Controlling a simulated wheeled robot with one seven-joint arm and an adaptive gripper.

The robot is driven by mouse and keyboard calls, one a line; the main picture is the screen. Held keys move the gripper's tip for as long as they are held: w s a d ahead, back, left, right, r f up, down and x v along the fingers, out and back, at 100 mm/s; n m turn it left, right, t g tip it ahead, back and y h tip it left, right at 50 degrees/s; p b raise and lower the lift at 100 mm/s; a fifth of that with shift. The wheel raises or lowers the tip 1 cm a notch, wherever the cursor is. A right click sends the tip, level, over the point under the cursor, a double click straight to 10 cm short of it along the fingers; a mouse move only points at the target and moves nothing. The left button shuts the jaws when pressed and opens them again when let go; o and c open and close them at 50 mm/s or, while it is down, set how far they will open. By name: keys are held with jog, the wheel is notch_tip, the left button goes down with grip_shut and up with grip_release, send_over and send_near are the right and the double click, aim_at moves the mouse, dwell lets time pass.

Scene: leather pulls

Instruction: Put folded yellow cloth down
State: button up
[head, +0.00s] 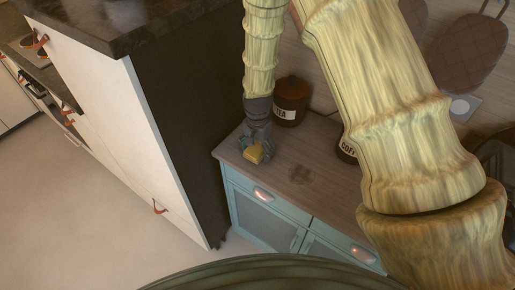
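A brown tea canister (291,101) stands close behind and right of my gripper. A coffee canister (347,150) is partly hidden by my arm. A tall dark-sided cabinet (180,110) stands to the left. The wooden top right of the cloth is clear.

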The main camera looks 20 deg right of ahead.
aim_at(257, 146)
jog(key=shift+r, duration=0.1)
notch_tip(257, 146, up, 13)
jog(key=b, duration=0.3)
jog(key=shift+b, duration=0.3)
dwell(0.5)
dwell(0.4)
